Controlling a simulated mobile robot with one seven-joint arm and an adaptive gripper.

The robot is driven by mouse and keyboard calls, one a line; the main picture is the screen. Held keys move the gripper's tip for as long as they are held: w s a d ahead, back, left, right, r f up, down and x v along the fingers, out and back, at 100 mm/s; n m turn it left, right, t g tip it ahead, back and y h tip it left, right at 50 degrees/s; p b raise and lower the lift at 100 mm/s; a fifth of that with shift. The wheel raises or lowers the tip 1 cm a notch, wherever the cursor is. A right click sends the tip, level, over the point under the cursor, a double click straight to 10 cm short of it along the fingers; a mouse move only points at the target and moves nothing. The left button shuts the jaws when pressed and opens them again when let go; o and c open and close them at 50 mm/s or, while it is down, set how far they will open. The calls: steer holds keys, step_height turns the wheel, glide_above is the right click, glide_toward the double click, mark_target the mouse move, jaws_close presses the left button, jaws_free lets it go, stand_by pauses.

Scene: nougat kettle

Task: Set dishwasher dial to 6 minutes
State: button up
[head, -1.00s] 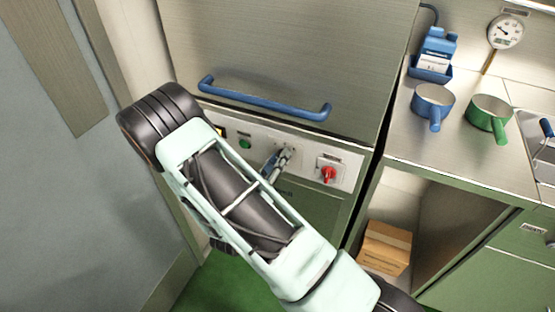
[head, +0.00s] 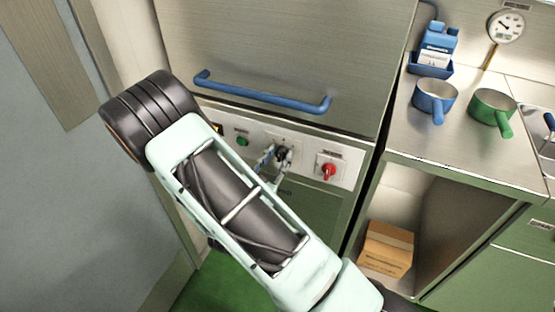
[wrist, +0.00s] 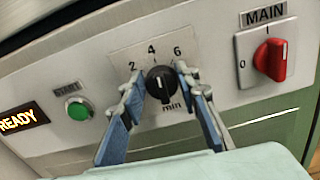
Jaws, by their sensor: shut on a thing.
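The black dial (wrist: 160,84) sits on the dishwasher's pale control panel, with 2, 4 and 6 printed around its top and "min" below. It also shows in the head view (head: 283,153). Its pale pointer mark is small and seems to point up near the 4; I cannot tell its exact angle. My gripper (wrist: 161,92) has one blue-padded finger on each side of the dial and is shut on it. In the head view my gripper (head: 276,158) is at the panel, partly behind my arm.
The red MAIN switch (wrist: 271,54) is right of the dial. The green START button (wrist: 79,109) and lit READY display (wrist: 20,120) are to the left. The blue door handle (head: 262,95) runs above the panel. A counter with blue (head: 434,97) and green (head: 492,110) pans stands right.

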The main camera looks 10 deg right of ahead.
steer(key=m+b, duration=0.2)
steer(key=m, duration=0.1)
steer(key=m+b, duration=0.1)
steer(key=shift+s+d+f+m, duration=0.15)
steer(key=shift+f+m, duration=0.15)
steer(key=shift+m+b, duration=1.45)
steer(key=shift+m, duration=0.45)
steer(key=o, duration=1.2)
steer(key=shift+r, duration=0.1)
steer(key=shift+c, duration=0.2)
steer(key=shift+s, duration=0.1)
steer(key=v, duration=1.2)
steer(key=shift+d, duration=0.2)
